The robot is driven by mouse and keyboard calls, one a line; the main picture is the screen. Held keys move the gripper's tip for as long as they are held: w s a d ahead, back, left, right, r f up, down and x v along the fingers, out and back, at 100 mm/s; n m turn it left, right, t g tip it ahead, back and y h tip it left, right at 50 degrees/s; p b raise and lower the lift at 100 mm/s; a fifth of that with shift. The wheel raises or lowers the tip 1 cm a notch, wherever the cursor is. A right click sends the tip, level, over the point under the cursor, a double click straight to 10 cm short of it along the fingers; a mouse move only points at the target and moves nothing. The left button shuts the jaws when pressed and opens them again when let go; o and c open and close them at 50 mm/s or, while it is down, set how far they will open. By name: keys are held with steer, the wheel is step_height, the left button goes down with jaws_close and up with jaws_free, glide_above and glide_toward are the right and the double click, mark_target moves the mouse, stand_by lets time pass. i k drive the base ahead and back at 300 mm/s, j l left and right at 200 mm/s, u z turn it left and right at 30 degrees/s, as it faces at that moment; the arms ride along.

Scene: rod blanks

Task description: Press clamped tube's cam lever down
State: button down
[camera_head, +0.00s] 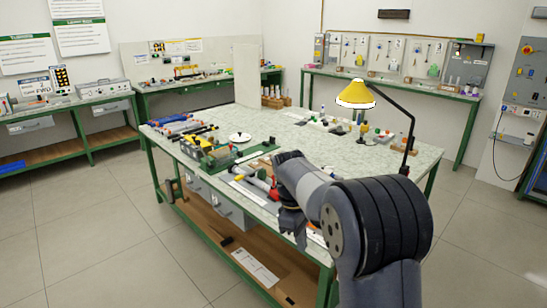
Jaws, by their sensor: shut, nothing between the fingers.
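My gripper (297,238) hangs fingers down at the near edge of the work table (320,160). It is shut and empty. To its left on the table, a grey tube-like part (257,183) with a red piece lies close by. A green fixture (217,160) with a red part sits further left, apart from my gripper. The cam lever is too small to tell from the parts around it. My forearm and wrist hide the table area behind and right of the gripper.
A yellow lamp (356,94) on a black arm stands at the table's right. A white round dish (240,137) and several tools (180,125) lie at the left. The middle of the tabletop is mostly clear. Other benches (90,100) line the walls.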

mark_target(274, 193)
steer(key=i+j+z, duration=0.25)
steer(key=i+j, duration=0.55)
steer(key=i, duration=0.15)
steer(key=i+j+z, duration=0.3)
steer(key=i+j, duration=0.6)
